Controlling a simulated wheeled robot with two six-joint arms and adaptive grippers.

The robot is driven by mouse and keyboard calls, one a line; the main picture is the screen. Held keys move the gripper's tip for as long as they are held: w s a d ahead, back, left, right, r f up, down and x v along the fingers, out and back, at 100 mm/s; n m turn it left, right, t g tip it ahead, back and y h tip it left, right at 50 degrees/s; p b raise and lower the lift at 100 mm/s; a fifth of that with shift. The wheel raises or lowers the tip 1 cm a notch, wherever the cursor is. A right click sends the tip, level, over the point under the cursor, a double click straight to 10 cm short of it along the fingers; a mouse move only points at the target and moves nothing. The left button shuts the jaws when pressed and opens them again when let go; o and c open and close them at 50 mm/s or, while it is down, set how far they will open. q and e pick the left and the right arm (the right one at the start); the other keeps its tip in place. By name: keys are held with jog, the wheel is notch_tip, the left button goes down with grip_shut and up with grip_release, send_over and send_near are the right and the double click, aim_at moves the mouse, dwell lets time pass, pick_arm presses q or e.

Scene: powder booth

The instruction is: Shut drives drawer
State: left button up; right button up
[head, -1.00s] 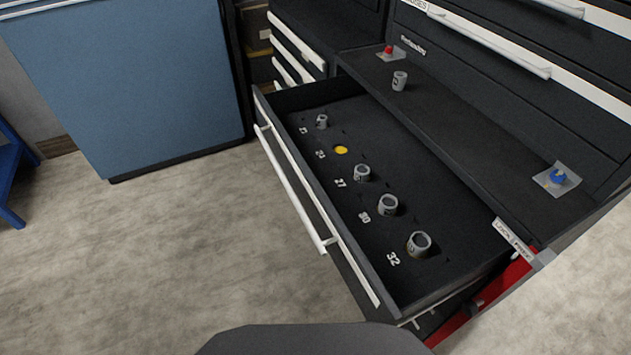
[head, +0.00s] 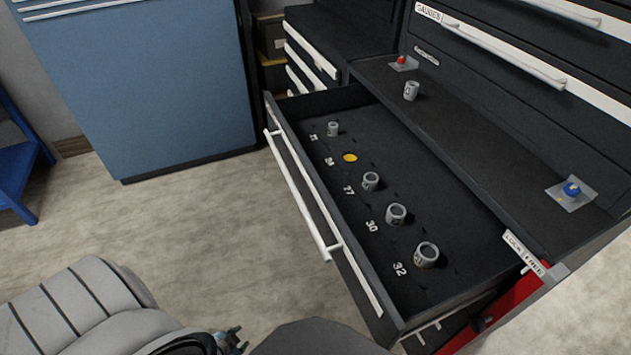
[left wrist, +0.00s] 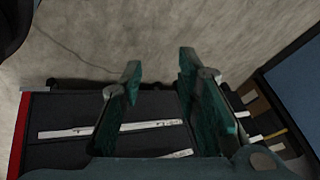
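A dark drawer (head: 345,270) stands pulled out of the black cabinet, with a long white handle (head: 300,195) along its front. Inside are several grey sockets in a row beside white size numbers, and a yellow round spot (head: 350,157) with no socket on it. I cannot read a drives label on this drawer. My left gripper (head: 232,341) shows only partly at the bottom edge, to the left of and apart from the drawer. In the left wrist view, its two teal fingers (left wrist: 158,65) are spread with nothing between them. My right gripper is not in view.
A grey socket (head: 411,90) stands on the ledge (head: 450,120) behind the drawer, between a red knob (head: 402,60) and a blue knob (head: 572,189). A blue cabinet (head: 145,90) stands at the back left. The floor before the drawer is clear.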

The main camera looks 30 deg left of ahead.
pick_arm(q)
jog(key=w+a+r+m+t+h+b, duration=0.1)
jog(key=w+a+r+m+t+b, duration=0.1)
jog(key=w+a+r+m+t, duration=0.5)
jog(key=w+a+r+t+h+b, duration=0.15)
jog(key=w+a+r, duration=0.25)
jog(key=w+r, duration=0.65)
jog(key=w+r+m+t+h+b, duration=0.25)
jog(key=w+r+m+h, duration=0.35)
jog(key=r+m, duration=0.3)
notch_tip(320, 180, up, 9)
jog(key=s+m+g+h+b, duration=0.1)
jog(key=m+h, duration=0.4)
jog(key=h, duration=0.1)
jog(key=m+g+h, duration=0.4)
jog(key=m+g, duration=0.1)
jog(key=m, duration=0.2)
send_near(291, 182)
jog(key=s+a+f, duration=0.2)
jog(key=a, duration=0.2)
jog(key=shift+h, duration=0.25)
jog(key=p+x, duration=0.4)
jog(key=x, duration=1)
jog(key=shift+w+d+r, duration=0.1)
jog(key=shift+d+r, duration=0.1)
grip_shut()
